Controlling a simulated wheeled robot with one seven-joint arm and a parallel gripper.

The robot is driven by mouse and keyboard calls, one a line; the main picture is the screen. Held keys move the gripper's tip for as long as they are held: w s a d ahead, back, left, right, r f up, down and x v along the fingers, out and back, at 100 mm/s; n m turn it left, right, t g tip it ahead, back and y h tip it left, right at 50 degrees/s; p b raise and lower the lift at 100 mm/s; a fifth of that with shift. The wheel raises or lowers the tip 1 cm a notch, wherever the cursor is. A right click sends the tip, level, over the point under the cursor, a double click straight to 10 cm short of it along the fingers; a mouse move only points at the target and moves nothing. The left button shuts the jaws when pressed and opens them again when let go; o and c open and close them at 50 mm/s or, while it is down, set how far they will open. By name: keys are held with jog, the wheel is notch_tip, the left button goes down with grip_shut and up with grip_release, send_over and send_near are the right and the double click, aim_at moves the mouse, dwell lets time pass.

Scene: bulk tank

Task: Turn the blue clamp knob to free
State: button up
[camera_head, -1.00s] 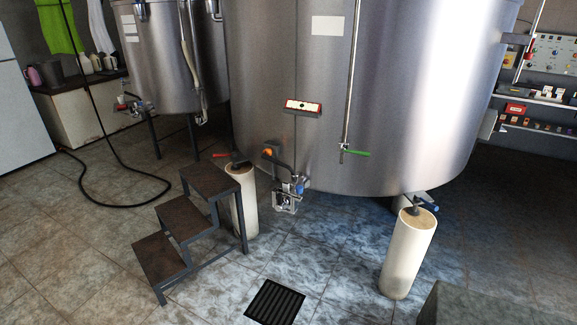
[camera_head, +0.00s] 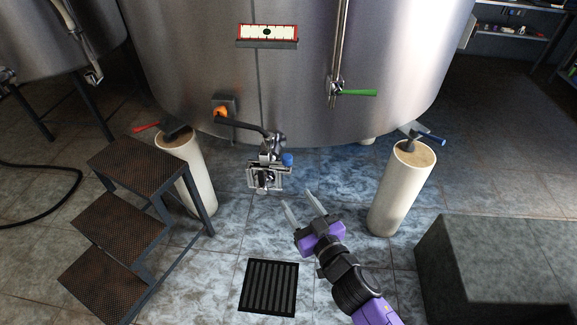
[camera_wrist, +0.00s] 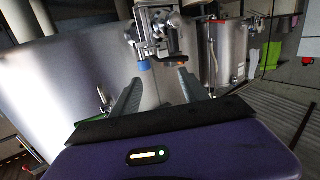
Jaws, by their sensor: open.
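The blue clamp knob (camera_head: 287,159) is small and sits on the right side of the metal outlet fitting (camera_head: 267,172) under the big steel tank. In the wrist view the blue knob (camera_wrist: 143,66) hangs just beyond the fingers, left of centre, with the fitting (camera_wrist: 158,28) above it. My gripper (camera_head: 297,205) has purple and black parts and two grey fingers. It is open and empty, in front of, below and slightly right of the knob, and apart from it. In the wrist view my gripper (camera_wrist: 158,88) also shows its fingers spread.
The steel tank (camera_head: 200,70) fills the back. A green-handled valve (camera_head: 355,92) is at upper right and a red handle (camera_head: 146,127) at left. Metal steps (camera_head: 125,215) stand left, a white post (camera_head: 402,190) and grey block (camera_head: 500,260) right. A floor drain (camera_head: 269,287) lies in front.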

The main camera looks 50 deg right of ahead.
jog(key=m+h+b, duration=0.1)
jog(key=h, duration=0.1)
send_near(289, 161)
jog(key=x, duration=0.4)
jog(key=shift+f, duration=0.1)
jog(key=shift+p+x, duration=0.45)
jog(key=shift+x, duration=3.35)
grip_shut()
